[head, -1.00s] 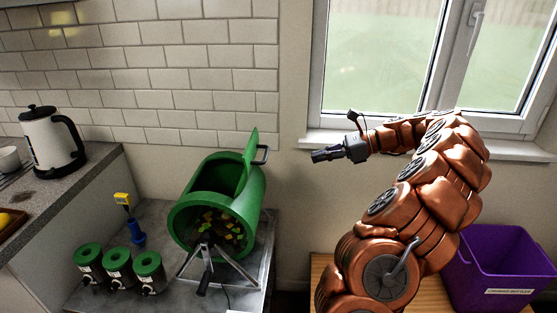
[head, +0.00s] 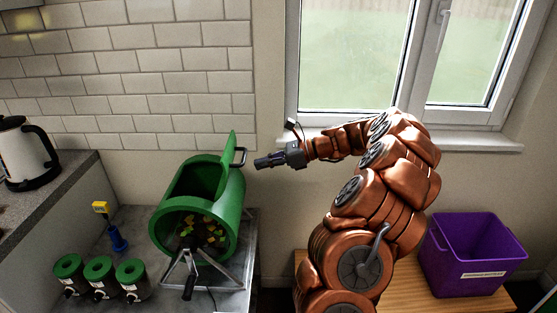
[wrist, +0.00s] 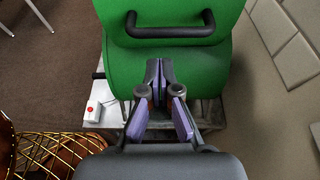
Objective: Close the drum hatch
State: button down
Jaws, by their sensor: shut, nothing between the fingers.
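The green drum (head: 239,205) lies on its side on a metal stand, its open front showing yellow and orange pieces inside. Its hatch (head: 227,160) stands open, raised upright above the opening, with a dark handle (head: 240,156) on its right side. In the wrist view the handle (wrist: 170,33) shows on the green hatch ahead. My gripper (head: 257,163) is just right of the handle in the head view and looks apart from it. Its fingers (wrist: 159,70) are shut and empty, in front of the green surface. The exact gap to the hatch cannot be told.
Several green-lidded canisters (head: 99,265) and a blue stand with a yellow top (head: 116,238) are left of the drum. A kettle (head: 27,155) is on the counter. A purple crate (head: 470,250) is at right. A white box with a red button (wrist: 98,103) is below the drum.

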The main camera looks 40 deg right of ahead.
aim_at(234, 166)
jog(key=shift+w+a+r, duration=0.5)
jog(key=shift+w+a, duration=0.1)
jog(key=shift+a, duration=0.15)
jog(key=shift+r+p, duration=0.1)
jog(key=shift+p, duration=0.2)
jog(key=shift+w+a+r+g+h+p, duration=0.2)
jog(key=shift+r+g+h+p, duration=0.15)
jog(key=shift+p, duration=0.25)
